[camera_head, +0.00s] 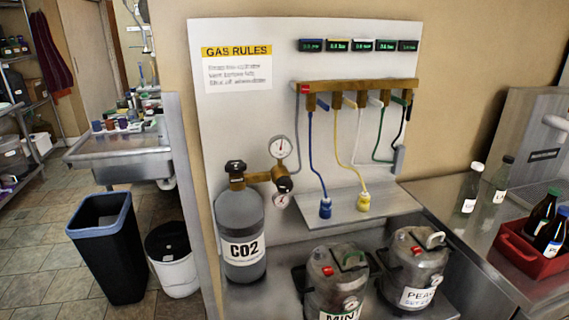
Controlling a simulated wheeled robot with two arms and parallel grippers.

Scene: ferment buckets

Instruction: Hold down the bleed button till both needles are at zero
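A brass regulator (258,176) sits on top of the grey CO2 cylinder (240,225). Its upper round gauge (280,147) has a white face with a dark needle that seems to stand near upright. The lower gauge (280,201) is partly behind a dark knob with a red centre (284,185), and its needle is too small to read. A small red piece (305,89) sits at the left end of the brass manifold (350,86); I cannot tell if it is the bleed button. Neither of my grippers is in view.
Blue, yellow, green and black hoses hang from the manifold; the blue connector (325,208) and yellow connector (363,202) rest on a small shelf (397,203). Two kegs (335,280) (412,268) stand in front.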

